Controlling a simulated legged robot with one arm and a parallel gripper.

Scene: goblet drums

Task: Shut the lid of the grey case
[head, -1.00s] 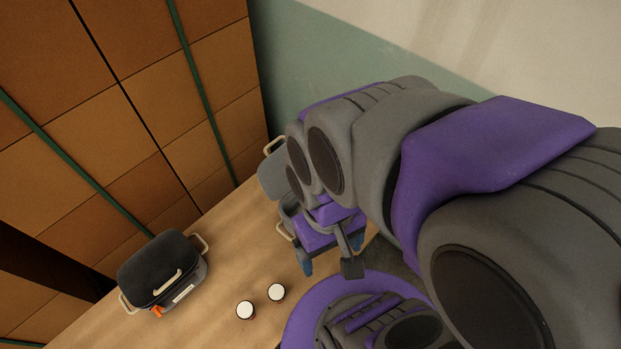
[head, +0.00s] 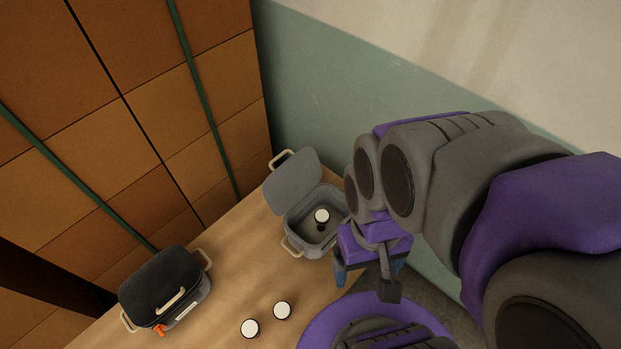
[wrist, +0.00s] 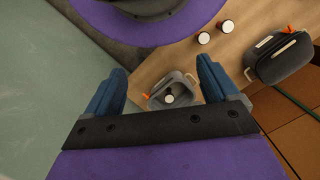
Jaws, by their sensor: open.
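The grey case (head: 303,238) stands on the table near the wall. Its lid (head: 292,180) is up, tilted back toward the wooden panels, with a pale handle on it. One small white-topped drum (head: 322,217) sits inside the case. My gripper (head: 367,284) is open and empty, to the right of the case and apart from it in the head view. In the wrist view the case (wrist: 157,104) shows between my gripper's blue fingers (wrist: 160,88), some way beyond them. Much of the lid is hidden behind my gripper's body there.
A second case with a black lid (head: 160,280) stands shut at the table's left, with an orange tag. Two white-topped drums (head: 250,328) (head: 282,310) stand near the front edge. Bare table (head: 235,262) lies between the cases. A green and white wall (head: 330,90) rises behind.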

